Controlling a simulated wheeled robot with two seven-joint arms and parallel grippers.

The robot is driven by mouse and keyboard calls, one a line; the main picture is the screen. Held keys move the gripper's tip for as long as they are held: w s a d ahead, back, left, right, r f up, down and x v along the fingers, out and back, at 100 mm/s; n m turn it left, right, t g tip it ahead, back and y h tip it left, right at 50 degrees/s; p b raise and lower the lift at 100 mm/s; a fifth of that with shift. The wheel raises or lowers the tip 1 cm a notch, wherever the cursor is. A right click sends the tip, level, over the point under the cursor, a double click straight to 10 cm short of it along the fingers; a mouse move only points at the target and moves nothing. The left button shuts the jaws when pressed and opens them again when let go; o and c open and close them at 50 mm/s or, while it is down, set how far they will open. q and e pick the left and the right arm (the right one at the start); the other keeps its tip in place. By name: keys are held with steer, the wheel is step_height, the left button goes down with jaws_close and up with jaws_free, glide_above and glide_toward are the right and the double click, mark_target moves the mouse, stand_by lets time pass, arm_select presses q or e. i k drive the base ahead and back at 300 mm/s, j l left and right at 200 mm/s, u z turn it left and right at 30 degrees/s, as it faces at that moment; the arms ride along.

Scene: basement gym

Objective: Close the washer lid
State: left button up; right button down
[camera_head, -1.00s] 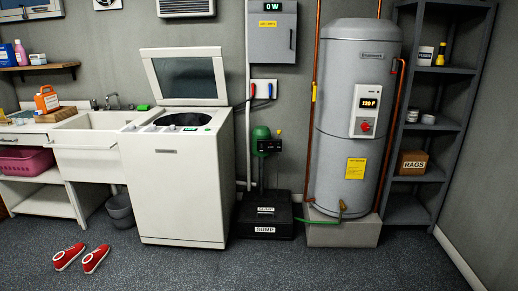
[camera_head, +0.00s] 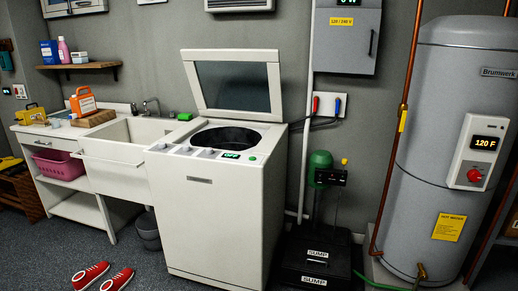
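The white top-loading washer (camera_head: 215,225) stands in the middle of the head view, against the wall. Its lid (camera_head: 236,84), a white frame with a dark glass panel, stands up open at the back, leaning slightly backward. The round dark drum opening (camera_head: 226,138) is uncovered. The front control strip has knobs and a display (camera_head: 231,155) that reads OFF. Neither of my grippers is in view.
Left of the washer is a white sink (camera_head: 125,140) with a green item (camera_head: 184,117) near its right rim. Red shoes (camera_head: 104,278) lie on the floor in front. A sump unit (camera_head: 318,256) and a water heater (camera_head: 455,150) stand to the right.

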mark_target(271, 57)
steer(key=i+j+u, duration=0.1)
steer(key=i+u, duration=0.25)
steer(key=i, duration=0.45)
steer(key=i+l+u, duration=0.1)
steer(key=i+u, duration=0.25)
steer(key=i, duration=1)
steer(key=u, duration=0.05)
